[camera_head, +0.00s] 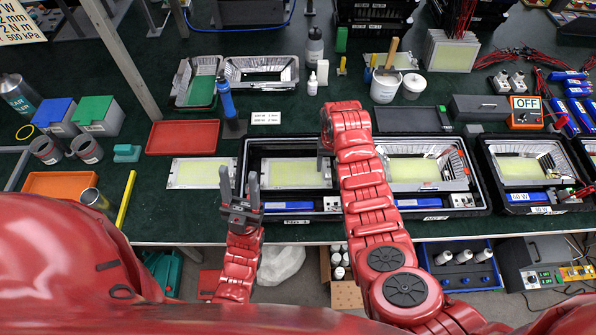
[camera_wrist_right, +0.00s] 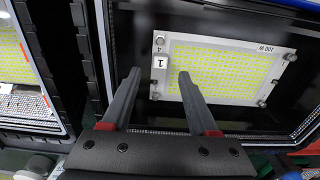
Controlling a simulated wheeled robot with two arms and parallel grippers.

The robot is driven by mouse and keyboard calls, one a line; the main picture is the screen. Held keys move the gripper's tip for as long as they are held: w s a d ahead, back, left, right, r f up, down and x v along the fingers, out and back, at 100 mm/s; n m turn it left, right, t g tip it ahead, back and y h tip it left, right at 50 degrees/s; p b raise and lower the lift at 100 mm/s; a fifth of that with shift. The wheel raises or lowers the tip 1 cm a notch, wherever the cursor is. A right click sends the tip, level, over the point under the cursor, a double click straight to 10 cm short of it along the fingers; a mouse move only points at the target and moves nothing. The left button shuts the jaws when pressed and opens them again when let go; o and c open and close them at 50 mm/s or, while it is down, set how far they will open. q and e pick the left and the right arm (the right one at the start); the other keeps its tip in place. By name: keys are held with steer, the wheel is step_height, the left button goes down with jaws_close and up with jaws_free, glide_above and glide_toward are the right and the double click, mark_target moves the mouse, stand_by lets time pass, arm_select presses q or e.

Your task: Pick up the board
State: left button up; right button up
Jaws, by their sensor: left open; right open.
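A flat board (camera_head: 292,174) with a yellow LED field and a pale frame lies in a black case (camera_head: 247,168) in the head view. My right gripper (camera_wrist_right: 160,75) is open and empty over the board's end by the "1". One finger overlaps the board in the picture and the other is over the dark case. In the head view the arm partly hides that gripper. My left gripper (camera_head: 239,178) is open and empty near the case's left front corner.
A similar panel (camera_head: 201,173) lies on the green mat left of the case. A case with a reflector housing (camera_head: 425,172) stands close on the right, with another case (camera_head: 525,165) beyond. A red tray (camera_head: 183,137) and a blue tool (camera_head: 227,100) are behind.

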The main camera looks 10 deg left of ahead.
mark_target(328, 173)
steer(key=shift+f+p, duration=0.4)
steer(key=shift+f, duration=1.35)
jaws_close()
